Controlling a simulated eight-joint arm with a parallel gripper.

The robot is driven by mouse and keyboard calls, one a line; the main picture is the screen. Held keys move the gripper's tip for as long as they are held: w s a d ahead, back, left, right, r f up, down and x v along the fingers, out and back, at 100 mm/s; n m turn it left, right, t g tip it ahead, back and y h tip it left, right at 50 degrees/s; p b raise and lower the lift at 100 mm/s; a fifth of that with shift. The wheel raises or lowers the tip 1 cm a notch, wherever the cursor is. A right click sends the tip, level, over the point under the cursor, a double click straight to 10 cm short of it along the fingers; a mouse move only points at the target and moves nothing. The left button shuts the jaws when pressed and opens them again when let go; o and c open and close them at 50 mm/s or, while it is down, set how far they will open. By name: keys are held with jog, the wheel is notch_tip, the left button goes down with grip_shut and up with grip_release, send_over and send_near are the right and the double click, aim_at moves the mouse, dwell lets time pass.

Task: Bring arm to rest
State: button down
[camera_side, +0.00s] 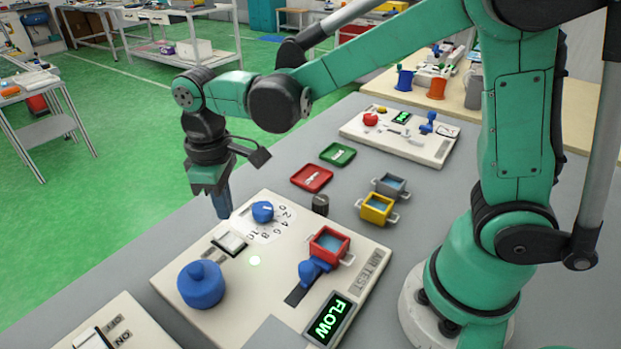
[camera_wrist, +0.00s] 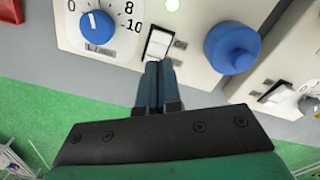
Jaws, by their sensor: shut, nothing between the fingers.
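My gripper (camera_side: 221,204) hangs from my green arm at the far edge of the air test panel (camera_side: 165,277) in the side view. Its blue fingers are shut together with nothing between them. In the wrist view the fingertips (camera_wrist: 158,66) appear just below a white rocker switch (camera_wrist: 160,42). I cannot tell whether they touch it. The blue dial (camera_side: 263,211) with a number scale lies close to the gripper; it also shows in the wrist view (camera_wrist: 97,23).
A blue knob (camera_side: 201,285) and a red square cup (camera_side: 329,245) stand on the panel. A yellow cup (camera_side: 377,208), red tray (camera_side: 311,178) and green tray (camera_side: 338,154) lie behind. Another panel (camera_side: 399,135) sits farther back. Bare grey table (camera_side: 150,235) lies left of the gripper.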

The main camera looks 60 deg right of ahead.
jog(key=shift+r, duration=0.6)
jog(key=s+d+r+m+t, duration=0.3)
jog(key=s+d+m+t, duration=0.3)
jog(key=d, duration=0.3)
jog(key=shift+s+r+t, duration=0.15)
jog(key=shift+s+t, duration=0.15)
jog(key=shift+t, duration=0.3)
jog(key=shift+d, duration=0.1)
